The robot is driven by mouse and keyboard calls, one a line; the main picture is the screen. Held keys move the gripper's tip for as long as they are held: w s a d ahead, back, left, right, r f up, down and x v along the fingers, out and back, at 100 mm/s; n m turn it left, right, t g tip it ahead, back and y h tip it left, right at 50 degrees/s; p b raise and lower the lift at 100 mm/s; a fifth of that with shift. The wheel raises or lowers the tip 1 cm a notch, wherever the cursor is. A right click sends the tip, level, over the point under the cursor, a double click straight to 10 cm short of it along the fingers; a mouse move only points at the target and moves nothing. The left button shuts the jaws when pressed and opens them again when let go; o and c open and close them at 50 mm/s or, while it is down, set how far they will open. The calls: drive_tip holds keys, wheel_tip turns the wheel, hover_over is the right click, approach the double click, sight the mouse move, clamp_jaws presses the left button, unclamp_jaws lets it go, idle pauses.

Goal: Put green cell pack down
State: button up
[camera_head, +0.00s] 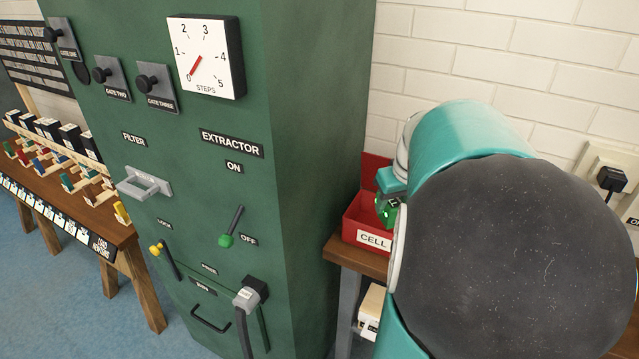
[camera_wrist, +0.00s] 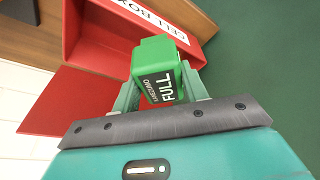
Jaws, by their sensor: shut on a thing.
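The green cell pack (camera_wrist: 158,62), with a black label reading "FULL", is held between the fingers of my gripper (camera_wrist: 160,85) in the wrist view. My gripper is shut on it. The red cell box (camera_wrist: 82,85) lies just behind and around the pack in this view; whether the pack touches it I cannot tell. In the head view, the cell box (camera_head: 361,236) stands on a wooden table right of the green machine. The pack (camera_head: 386,210) shows at its opening there, partly hidden by my arm.
A wooden bench (camera_head: 85,205) with small coloured items is at far left. A white brick wall (camera_head: 540,70) is behind, with a socket and plug (camera_head: 610,178) at right.

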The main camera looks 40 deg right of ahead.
drive_tip(key=shift+w+d+f, duration=0.45)
drive_tip(key=shift+w+f, duration=0.7)
drive_tip(key=shift+f, duration=0.5)
drive_tip(key=shift+w+d+f, duration=0.4)
drive_tip(key=shift+w+f, duration=0.7)
drive_tip(key=shift+f, duration=0.6)
drive_tip(key=shift+w+d+f, duration=0.45)
drive_tip(key=shift+w+f, duration=0.7)
drive_tip(key=shift+f, duration=0.5)
drive_tip(key=shift+f, duration=0.15)
drive_tip(key=o, duration=1.1)
